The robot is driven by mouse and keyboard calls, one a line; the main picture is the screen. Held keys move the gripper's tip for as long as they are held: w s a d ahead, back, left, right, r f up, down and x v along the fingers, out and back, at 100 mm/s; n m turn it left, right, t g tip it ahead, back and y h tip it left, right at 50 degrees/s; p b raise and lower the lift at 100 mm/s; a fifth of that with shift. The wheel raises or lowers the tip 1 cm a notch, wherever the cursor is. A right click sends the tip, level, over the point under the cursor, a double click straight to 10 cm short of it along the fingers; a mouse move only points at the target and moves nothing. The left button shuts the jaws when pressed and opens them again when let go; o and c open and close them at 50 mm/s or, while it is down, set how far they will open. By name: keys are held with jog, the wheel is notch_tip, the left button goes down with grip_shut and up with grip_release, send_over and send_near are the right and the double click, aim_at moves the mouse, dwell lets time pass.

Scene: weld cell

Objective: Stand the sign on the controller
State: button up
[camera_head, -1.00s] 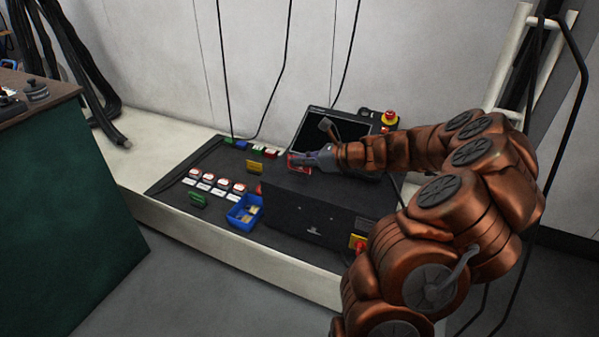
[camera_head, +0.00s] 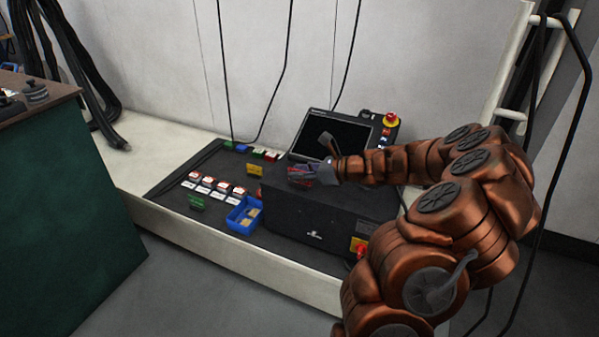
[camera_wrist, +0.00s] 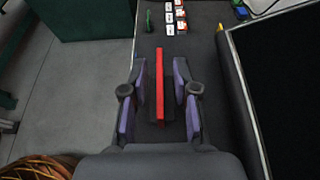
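The red sign (camera_wrist: 160,85) is a thin plate seen edge-on in the wrist view, with a dark foot at its near end. It is between the two fingers of my gripper (camera_wrist: 160,90), with a gap on each side. In the head view my gripper (camera_head: 300,174) is at the left part of the top of the controller (camera_head: 318,214), a black box with a yellow and red switch. The sign looks upright over the controller's top; its contact with it is hidden. The fingers mostly hide the sign in the head view.
A tilted screen (camera_head: 334,133) stands behind the controller, beside a red stop button (camera_head: 391,120). A blue bin (camera_head: 243,214) is left of the controller. A yellow sign (camera_head: 255,169), a green sign (camera_head: 196,201) and several red-and-white items (camera_head: 208,182) stand on the dark mat.

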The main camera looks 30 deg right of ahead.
jog(key=shift+r, duration=0.1)
jog(key=shift+s+d+r, duration=0.1)
jog(key=shift+r, duration=0.15)
jog(key=p+v, duration=0.4)
jog(key=v, duration=0.7)
jog(key=shift+s+d, duration=0.1)
jog(key=shift+s, duration=0.25)
jog(key=s+a+r+n+g+y, duration=0.1)
jog(key=s+a+n+g, duration=0.15)
jog(key=a+n, duration=0.45)
jog(key=s+a+r+n+g, duration=0.1)
jog(key=a+n+g, duration=0.25)
jog(key=a, duration=0.75)
jog(key=s+a+r+n+g+y, duration=0.1)
jog(key=s+a+n+g, duration=0.2)
jog(key=a, duration=0.6)
jog(key=s+a+f+n+g+h, duration=0.1)
jog(key=s+a+n+g+h, duration=0.2)
jog(key=s+n, duration=0.4)
jog(key=s+a+f+n+g+h, duration=0.1)
jog(key=s+a+n+g+h, duration=0.1)
jog(key=s+a+n, duration=0.45)
jog(key=s+d+n+g+h, duration=0.1)
jog(key=s+d+n+h, duration=0.2)
jog(key=s+d, duration=0.4)
jog(key=s+h, duration=0.1)
jog(key=s, duration=0.1)
jog(key=shift+s, duration=0.35)
